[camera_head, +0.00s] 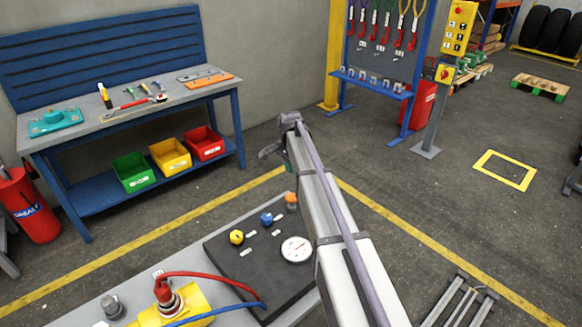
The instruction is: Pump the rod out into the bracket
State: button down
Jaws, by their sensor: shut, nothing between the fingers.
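My arm reaches from the bottom edge up over the bench panel, and my gripper (269,151) shows small and dark at its far end, beyond the panel's back edge. It is shut, with nothing seen in it; my arm hides part of it. A yellow block (192,300) with a red upright part and a red and a blue hose stands at the lower left and looks like the pump. The black panel (250,272) carries a round white gauge (297,249), a yellow knob (236,237), a blue knob (266,218) and an orange knob (291,198). I cannot make out the rod or the bracket for certain.
A grey metal frame with bars (462,303) lies at the lower right. A blue workbench (100,128) with tools and coloured bins stands at the back left. A tool board (385,50) and a yellow control post (436,110) stand behind.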

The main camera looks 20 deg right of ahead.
aim_at(291, 196)
notch_tip(291, 196, down, 12)
jog(key=b, duration=1.1)
jog(key=shift+s+r, duration=0.1)
jog(key=shift+r, duration=0.15)
